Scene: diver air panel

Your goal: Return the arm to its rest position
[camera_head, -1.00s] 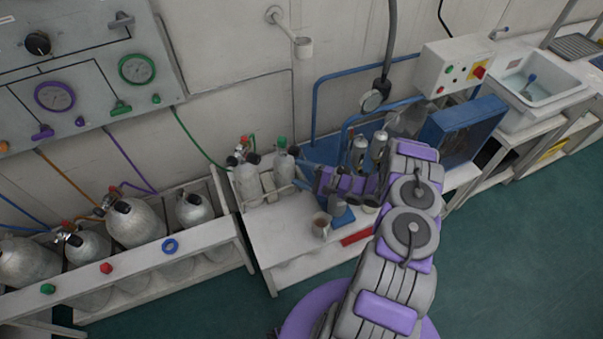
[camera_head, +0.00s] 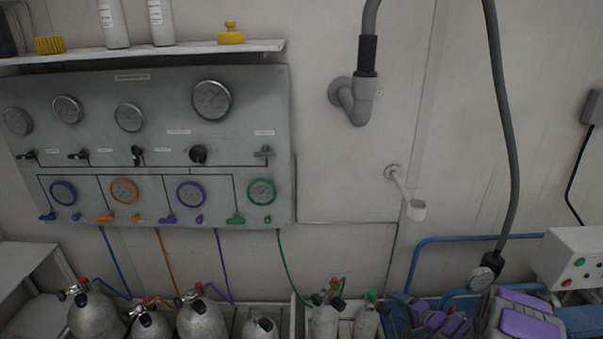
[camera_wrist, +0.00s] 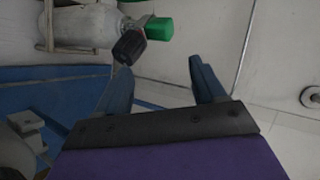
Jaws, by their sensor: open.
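My gripper shows in the wrist view (camera_wrist: 163,85) with its two blue fingers spread apart and nothing between them. Beyond the fingers are a pale wall and a grey cylinder (camera_wrist: 85,25) with a black knob and a green cap. In the head view my purple and grey arm is at the bottom right, beside two small cylinders, one with a green cap (camera_head: 366,318). The gripper's fingertips are hard to make out there, and the lower part of the arm is out of frame.
A gauge panel (camera_head: 150,150) hangs on the wall at left, below a shelf (camera_head: 140,52). Cylinders (camera_head: 200,318) stand in a rack under it. A grey hose (camera_head: 508,130), blue rail (camera_head: 470,239) and white control box (camera_head: 575,262) are near my arm at right.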

